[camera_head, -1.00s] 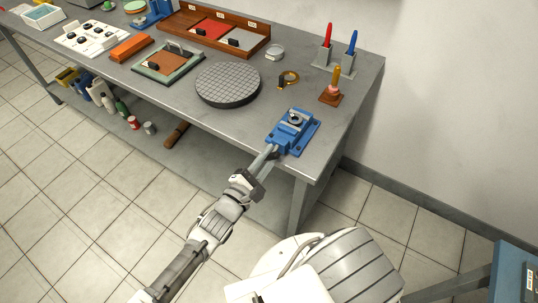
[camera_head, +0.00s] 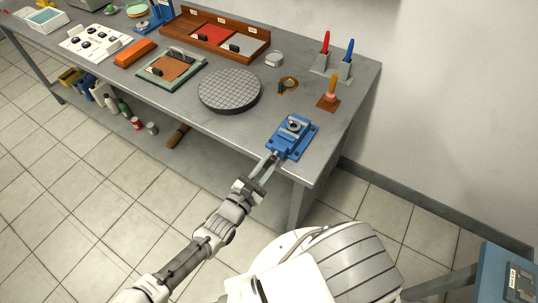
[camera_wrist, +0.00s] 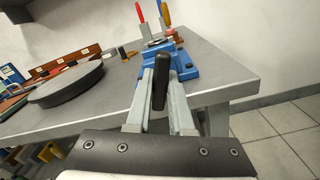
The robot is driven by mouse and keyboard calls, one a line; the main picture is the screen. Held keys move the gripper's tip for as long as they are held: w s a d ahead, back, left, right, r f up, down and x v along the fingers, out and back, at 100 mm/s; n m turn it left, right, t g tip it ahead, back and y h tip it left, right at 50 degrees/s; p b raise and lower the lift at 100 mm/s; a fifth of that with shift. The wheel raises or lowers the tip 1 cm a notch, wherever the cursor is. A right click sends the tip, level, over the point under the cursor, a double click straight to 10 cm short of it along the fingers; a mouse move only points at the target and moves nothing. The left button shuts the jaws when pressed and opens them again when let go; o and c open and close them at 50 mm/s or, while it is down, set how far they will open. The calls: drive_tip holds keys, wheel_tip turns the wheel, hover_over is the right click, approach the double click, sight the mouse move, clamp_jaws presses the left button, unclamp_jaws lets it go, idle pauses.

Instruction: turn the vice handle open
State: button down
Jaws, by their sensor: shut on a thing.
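The blue vice (camera_head: 292,138) stands at the near right corner of the grey workbench. It also shows in the wrist view (camera_wrist: 183,65), beyond my fingers. Its black handle (camera_wrist: 160,88) is at the vice's near end and looks roughly upright in the wrist view. My gripper (camera_head: 271,158) reaches the handle from the front edge of the bench. In the wrist view my two grey fingers (camera_wrist: 162,68) lie on either side of the handle and are shut on it. The exact contact at the fingertips is partly hidden by the handle.
A round dark plate (camera_head: 229,90) lies left of the vice. A plunger-like tool on a brown base (camera_head: 328,104) and red and blue tools in stands (camera_head: 336,62) are behind it. The bench corner (camera_head: 312,184) is close to my gripper.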

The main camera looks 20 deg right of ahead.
drive_tip(key=n+p, duration=0.3)
drive_tip(key=n, duration=0.2)
drive_tip(key=shift+n, duration=0.3)
drive_tip(key=n+p, duration=0.1)
drive_tip(key=n, duration=0.4)
drive_tip(key=shift+d+n, duration=0.1)
drive_tip(key=shift+n, duration=0.2)
drive_tip(key=n, duration=0.5)
drive_tip(key=shift+s, duration=0.1)
drive_tip(key=n, duration=0.6)
drive_tip(key=shift+r, duration=0.1)
drive_tip(key=c, duration=0.8)
unclamp_jaws()
